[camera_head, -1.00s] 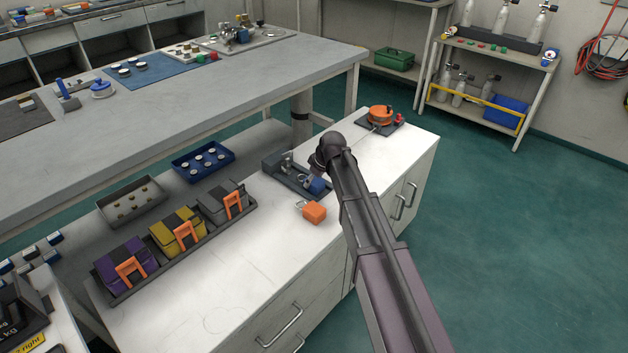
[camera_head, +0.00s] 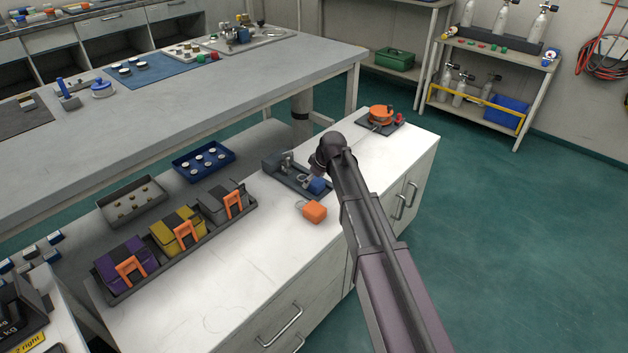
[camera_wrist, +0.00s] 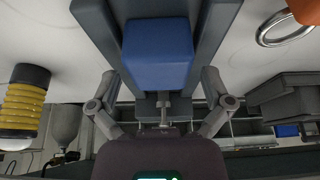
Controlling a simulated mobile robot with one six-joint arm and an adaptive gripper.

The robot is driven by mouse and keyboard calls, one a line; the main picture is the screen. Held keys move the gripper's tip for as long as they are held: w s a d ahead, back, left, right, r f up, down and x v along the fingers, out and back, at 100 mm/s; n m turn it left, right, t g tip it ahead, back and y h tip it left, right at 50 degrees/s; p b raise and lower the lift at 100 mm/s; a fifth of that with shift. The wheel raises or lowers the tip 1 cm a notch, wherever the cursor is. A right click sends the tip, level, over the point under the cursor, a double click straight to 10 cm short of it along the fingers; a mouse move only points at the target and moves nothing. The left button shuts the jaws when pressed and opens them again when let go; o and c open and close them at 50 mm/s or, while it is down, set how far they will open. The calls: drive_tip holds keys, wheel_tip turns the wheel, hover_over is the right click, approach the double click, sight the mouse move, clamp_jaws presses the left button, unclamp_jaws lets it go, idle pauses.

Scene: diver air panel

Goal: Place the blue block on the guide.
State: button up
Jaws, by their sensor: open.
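The blue block (camera_head: 317,186) is at the right end of the grey guide (camera_head: 283,173) on the white counter. In the wrist view the blue block (camera_wrist: 158,55) lies on the grey guide (camera_wrist: 216,25), whose grey surface shows on both sides of it. My gripper (camera_wrist: 158,82) is open, with one finger on each side of the block's near end and visible gaps between. In the head view my arm hides most of the gripper, close beside the block. I cannot tell whether the block is fully seated on the guide.
An orange box (camera_head: 314,211) with a ring is just in front of the guide. An orange reel (camera_head: 381,115) stands behind at the right. A dark tray (camera_head: 120,297) with purple, yellow and grey pouches is at the left. The front left counter is clear.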

drive_tip(key=shift+r, duration=0.1)
drive_tip(key=p+v, duration=1.1)
drive_tip(key=v, duration=0.1)
idle(0.6)
idle(0.8)
drive_tip(key=s+d+f+m+g+h, duration=0.1)
drive_tip(key=s+d+m+g+h, duration=0.1)
drive_tip(key=s+d+m, duration=0.8)
drive_tip(key=s+d+h, duration=0.1)
drive_tip(key=s+d, duration=0.8)
drive_tip(key=s, duration=0.4)
drive_tip(key=shift+d+f+g+h, duration=0.2)
drive_tip(key=shift+g+h, duration=0.1)
drive_tip(key=shift+g, duration=0.1)
